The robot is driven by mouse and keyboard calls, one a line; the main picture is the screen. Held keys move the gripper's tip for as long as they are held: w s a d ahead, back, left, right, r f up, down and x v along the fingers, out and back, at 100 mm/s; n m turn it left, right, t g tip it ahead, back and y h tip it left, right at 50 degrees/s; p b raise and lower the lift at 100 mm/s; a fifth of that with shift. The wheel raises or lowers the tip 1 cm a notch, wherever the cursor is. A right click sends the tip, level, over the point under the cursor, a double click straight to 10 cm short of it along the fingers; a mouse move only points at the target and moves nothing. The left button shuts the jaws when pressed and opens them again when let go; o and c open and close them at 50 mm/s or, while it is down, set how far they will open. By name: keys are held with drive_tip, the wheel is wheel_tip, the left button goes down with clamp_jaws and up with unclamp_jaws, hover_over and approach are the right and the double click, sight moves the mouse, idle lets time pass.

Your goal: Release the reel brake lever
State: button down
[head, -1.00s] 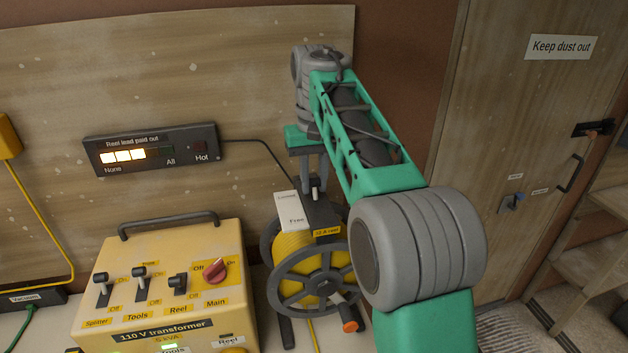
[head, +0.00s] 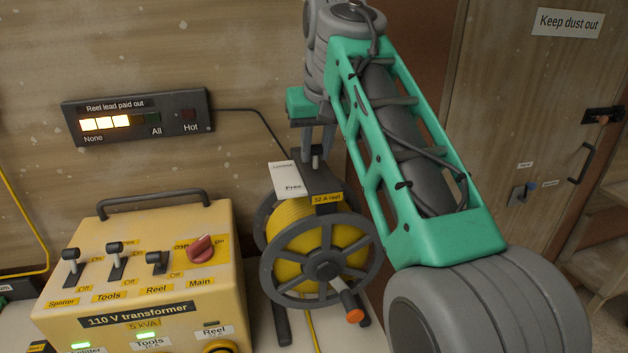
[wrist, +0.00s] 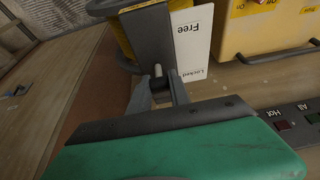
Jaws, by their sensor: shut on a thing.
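The cable reel (head: 268,251) with yellow lead stands right of the transformer, its side wheel and orange-tipped crank facing me. On its dark top bracket is the small pale brake lever (head: 316,162), also in the wrist view (wrist: 158,70). A white plate (head: 290,181) beside it reads Free at the near end and Locked at the far end. The lever stands level with the Locked end. My gripper (head: 317,152) comes from above and behind; its fingers are shut on the lever, one on each side in the wrist view (wrist: 160,88). The fingers partly hide the lever.
The yellow transformer (head: 140,285) with switches and a red Main knob (head: 200,249) stands close on the left. A wall panel (head: 138,117) shows three lit lamps; Hot is dim. A door (head: 530,130) is at right. A cable (head: 255,112) runs from the panel behind the reel.

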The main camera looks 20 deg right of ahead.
drive_tip(key=s+t+b, duration=0.1)
drive_tip(key=t+b, duration=0.1)
drive_tip(key=b, duration=0.4)
drive_tip(key=s+f+t+b, duration=0.1)
drive_tip(key=t+b, duration=0.1)
drive_tip(key=b, duration=0.4)
drive_tip(key=shift+f, duration=0.3)
drive_tip(key=b, duration=0.2)
drive_tip(key=t+b, duration=0.1)
drive_tip(key=shift+s+r+b, duration=0.2)
drive_tip(key=shift+s+b, duration=0.1)
drive_tip(key=shift+b, duration=0.1)
drive_tip(key=shift+r+t+b, duration=0.25)
drive_tip(key=shift+t+b, duration=0.15)
drive_tip(key=shift+b, duration=0.1)
drive_tip(key=c, duration=1.2)
unclamp_jaws()
drive_tip(key=shift+s, duration=0.1)
